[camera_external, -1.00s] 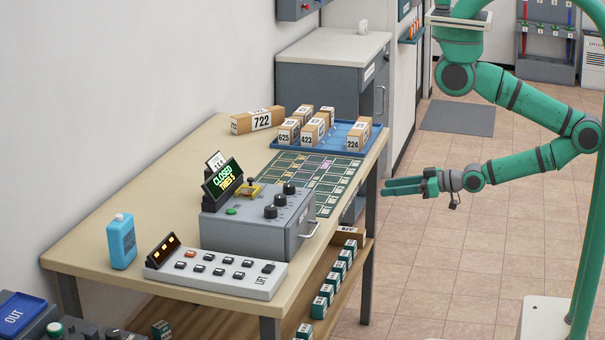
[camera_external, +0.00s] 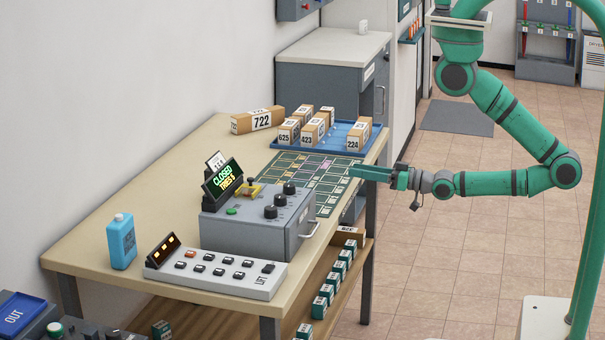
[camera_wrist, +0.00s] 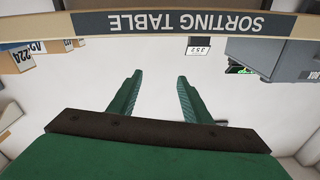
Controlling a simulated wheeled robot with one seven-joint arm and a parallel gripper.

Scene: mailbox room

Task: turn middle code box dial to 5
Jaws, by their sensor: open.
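The grey code box (camera_external: 252,219) stands on the table with several black dials on its sloped top. The middle dial (camera_external: 281,200) sits between the other two; its setting is too small to read. A display (camera_external: 222,180) on the box reads "CLOSED" and "TRIES 3". My gripper (camera_external: 358,172) is open and empty, at the table's right edge, to the right of and behind the box. In the wrist view my two green fingers (camera_wrist: 155,88) are apart with nothing between them. The box (camera_wrist: 274,50) shows upside down at the upper right there; its dials are not visible.
The sorting table (camera_external: 160,190) holds a green grid mat (camera_external: 320,165), a blue tray (camera_external: 341,138) with several numbered parcels, a blue bottle (camera_external: 122,242) and a button panel (camera_external: 215,273). The table edge (camera_wrist: 190,24) crosses the top of the wrist view.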

